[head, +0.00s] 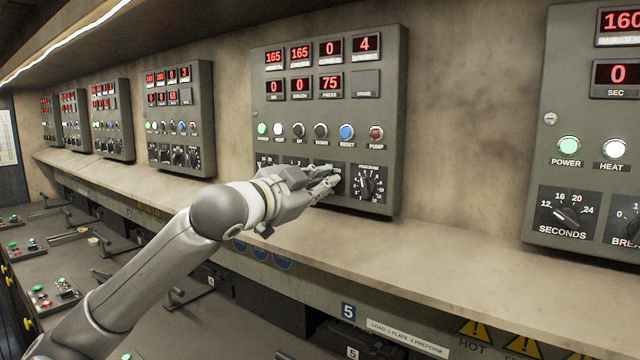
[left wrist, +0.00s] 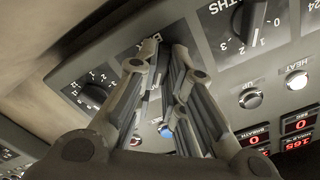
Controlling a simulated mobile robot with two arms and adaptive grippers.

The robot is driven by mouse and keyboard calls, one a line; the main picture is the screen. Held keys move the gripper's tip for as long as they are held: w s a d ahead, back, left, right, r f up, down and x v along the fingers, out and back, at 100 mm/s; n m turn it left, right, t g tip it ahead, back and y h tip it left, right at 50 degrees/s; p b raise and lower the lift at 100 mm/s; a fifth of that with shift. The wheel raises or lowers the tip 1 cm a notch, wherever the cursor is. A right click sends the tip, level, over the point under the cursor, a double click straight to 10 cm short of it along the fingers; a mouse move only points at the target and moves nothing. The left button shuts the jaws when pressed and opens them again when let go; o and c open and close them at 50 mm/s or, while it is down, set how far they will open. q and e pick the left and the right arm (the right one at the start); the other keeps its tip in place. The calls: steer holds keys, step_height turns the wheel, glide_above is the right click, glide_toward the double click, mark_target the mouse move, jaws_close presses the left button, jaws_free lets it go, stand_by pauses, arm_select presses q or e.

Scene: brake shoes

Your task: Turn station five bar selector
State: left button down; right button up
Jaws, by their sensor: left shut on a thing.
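My left gripper (head: 328,182) reaches this row from the left and is shut on the bar selector, the dial just left of the program dial (head: 368,184). The fingers hide the selector's knob and most of its scale, so its setting cannot be read. In the left wrist view my left gripper (left wrist: 165,45) has its fingertips at the panel face, between the breaths dial (left wrist: 238,46) and the program dial (left wrist: 95,95). My right gripper is not in view.
Round buttons, including a blue one (head: 346,132), sit just above the dials. A beige ledge (head: 440,245) runs below the panels. Another panel (head: 560,100) stands at the right, with several more at the left. The wall between panels is bare.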

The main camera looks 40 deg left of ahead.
arm_select(q)
steer(key=c, duration=1.5)
jaws_free()
steer(key=shift+s, duration=0.15)
steer(key=shift+s+d, duration=0.2)
steer(key=shift+s, duration=0.35)
steer(key=s, duration=0.7)
steer(key=s+d, duration=0.1)
steer(key=s, duration=0.2)
steer(key=shift+s, duration=0.3)
steer(key=shift+r, duration=0.1)
